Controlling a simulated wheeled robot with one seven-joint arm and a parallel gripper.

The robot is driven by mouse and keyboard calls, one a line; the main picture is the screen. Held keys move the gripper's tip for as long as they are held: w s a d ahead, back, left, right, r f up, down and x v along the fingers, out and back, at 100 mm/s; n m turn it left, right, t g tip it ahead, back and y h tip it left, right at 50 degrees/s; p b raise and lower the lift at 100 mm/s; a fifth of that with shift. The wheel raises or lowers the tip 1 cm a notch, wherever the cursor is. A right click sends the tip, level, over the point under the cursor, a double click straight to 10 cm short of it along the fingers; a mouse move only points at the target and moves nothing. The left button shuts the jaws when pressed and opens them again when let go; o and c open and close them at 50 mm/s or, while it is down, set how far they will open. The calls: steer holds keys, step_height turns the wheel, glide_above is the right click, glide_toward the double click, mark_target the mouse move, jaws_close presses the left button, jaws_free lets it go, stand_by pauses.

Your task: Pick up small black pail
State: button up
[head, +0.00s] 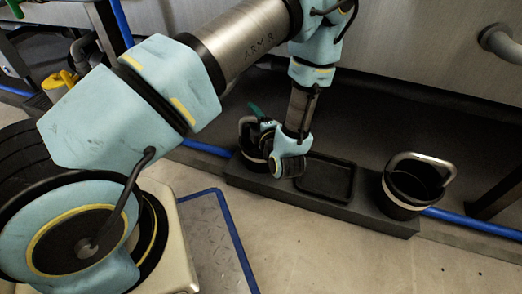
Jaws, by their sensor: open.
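A black pail (246,144) with a pale band near its base stands at the left end of a low dark ledge. It looks smaller than the black pail (408,190) at the ledge's right end, which has a thick grey metal handle standing up. My gripper (263,128) is open at the left pail's right side, over or beside its rim. My wrist hides the pail's right part and much of the fingers. I cannot tell whether the fingers touch the pail or its handle.
A shallow black tray (325,178) lies on the ledge (300,202) between the pails. A grey tank wall (430,55) rises behind. A blue pipe (470,221) runs along the floor. A yellow container (58,84) stands at far left. The front floor (340,250) is clear.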

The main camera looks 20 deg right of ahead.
steer(key=shift+w+d+f, duration=0.1)
steer(key=shift+w, duration=0.6)
jaws_close()
stand_by(0.9)
